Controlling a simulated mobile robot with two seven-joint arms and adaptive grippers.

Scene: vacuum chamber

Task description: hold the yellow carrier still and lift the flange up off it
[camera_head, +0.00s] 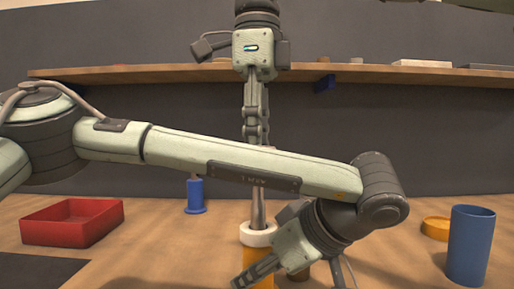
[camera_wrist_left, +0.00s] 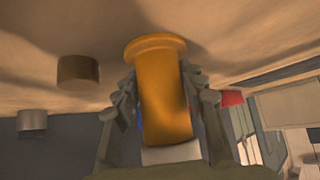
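The yellow carrier (camera_head: 257,255) stands upright on the table in the head view, partly covered by my left gripper. In the left wrist view the carrier (camera_wrist_left: 163,95) fills the space between my left fingers, which close in on both sides of its body. The white ring-shaped flange (camera_head: 258,235) sits on top of the carrier; part of it shows in the left wrist view (camera_wrist_left: 170,154). My left gripper (camera_head: 258,272) is low at the carrier. My right gripper (camera_head: 257,140) points straight down above the flange. Slim grey parts reach the flange's opening; my left arm hides the stretch above them.
A red tray (camera_head: 72,222) is at the left, and a blue spool-like piece (camera_head: 195,195) stands behind. A blue cylinder (camera_head: 470,245) and a low yellow round piece (camera_head: 436,228) are at the right. A wooden shelf (camera_head: 400,75) runs along the back.

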